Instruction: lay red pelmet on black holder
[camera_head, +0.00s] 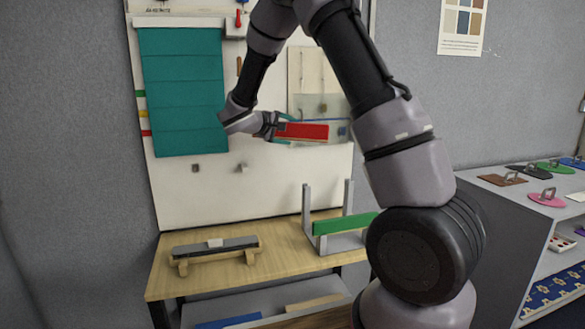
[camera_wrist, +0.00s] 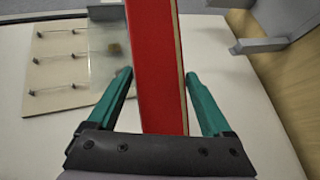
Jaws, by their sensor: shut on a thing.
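The red pelmet (camera_head: 308,131) is a long, flat-faced red bar. My gripper (camera_head: 282,128) is shut on it and holds it up in front of the white panel, roughly level. In the wrist view the pelmet (camera_wrist: 157,60) runs up between the two green fingers of my gripper (camera_wrist: 160,75).
A grey stand with uprights (camera_head: 308,210) holds a green bar (camera_head: 344,223) at the table's right. A teal blind (camera_head: 183,90) hangs left of my gripper. Bare wood shows on the table (camera_head: 275,255) between bar and stand. A side shelf (camera_head: 500,200) carries several coloured pieces.

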